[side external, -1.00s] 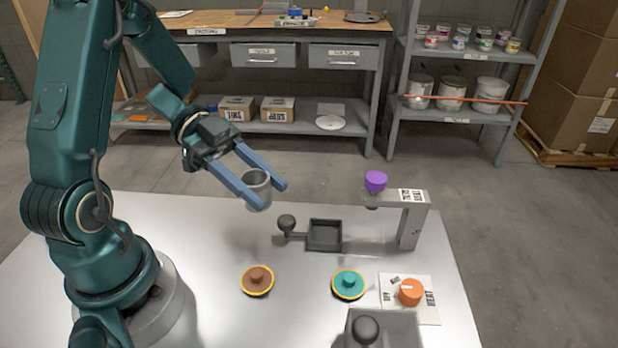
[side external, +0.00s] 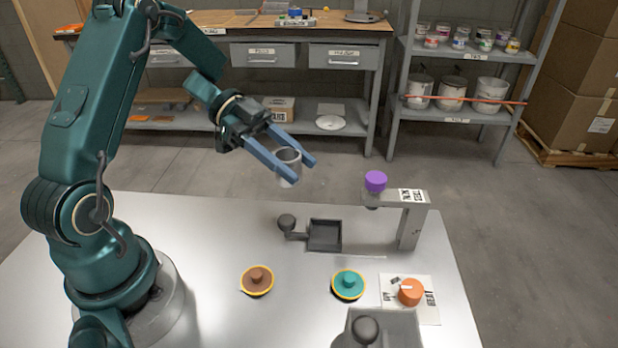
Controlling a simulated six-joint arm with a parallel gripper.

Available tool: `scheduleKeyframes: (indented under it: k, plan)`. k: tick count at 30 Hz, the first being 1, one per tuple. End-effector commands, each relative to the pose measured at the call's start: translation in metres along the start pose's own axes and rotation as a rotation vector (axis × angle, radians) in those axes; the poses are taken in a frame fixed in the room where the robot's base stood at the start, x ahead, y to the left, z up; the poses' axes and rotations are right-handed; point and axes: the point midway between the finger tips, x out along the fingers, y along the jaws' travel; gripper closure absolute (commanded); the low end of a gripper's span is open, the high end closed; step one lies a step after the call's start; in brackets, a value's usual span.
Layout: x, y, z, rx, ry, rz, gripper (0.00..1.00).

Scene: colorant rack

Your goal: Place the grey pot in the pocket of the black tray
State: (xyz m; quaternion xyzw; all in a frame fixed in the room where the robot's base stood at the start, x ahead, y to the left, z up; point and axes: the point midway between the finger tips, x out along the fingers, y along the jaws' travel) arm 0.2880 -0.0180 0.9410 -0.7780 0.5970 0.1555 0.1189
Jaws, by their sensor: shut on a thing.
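The grey pot (side external: 287,168) is a small open-topped metal cup, held upright in the air in the side external view. My gripper (side external: 303,171) is shut on it, with one blue finger on each side. The pot appears above and behind the black tray (side external: 325,236). The tray is a small square pocket with a ball-knobbed handle (side external: 287,222) on its left, resting on the table. The pocket looks empty.
A grey stand with a purple knob (side external: 375,181) rises right of the tray. A brown button (side external: 257,280), a teal button (side external: 348,284), an orange dial (side external: 411,292) and a grey box with a dark knob (side external: 366,330) are in front. The table's (side external: 210,235) left-middle is clear.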

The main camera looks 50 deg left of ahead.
Motion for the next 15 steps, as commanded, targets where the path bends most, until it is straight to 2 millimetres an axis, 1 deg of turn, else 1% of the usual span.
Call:
scheduleKeyframes:
  k: [1, 3, 6, 9, 12, 15]
  plan:
    - [0.015, 0.003, 0.002, -0.004, 0.001, 0.009, 1.00]
    - [0.033, 0.002, 0.004, -0.002, 0.001, 0.009, 1.00]
    - [0.057, 0.003, 0.008, -0.002, 0.001, 0.008, 1.00]
    - [0.075, 0.003, 0.011, -0.002, 0.000, 0.007, 1.00]
    - [0.085, 0.002, 0.013, 0.000, 0.000, 0.004, 1.00]
    - [0.090, 0.002, 0.015, -0.001, -0.001, 0.000, 1.00]
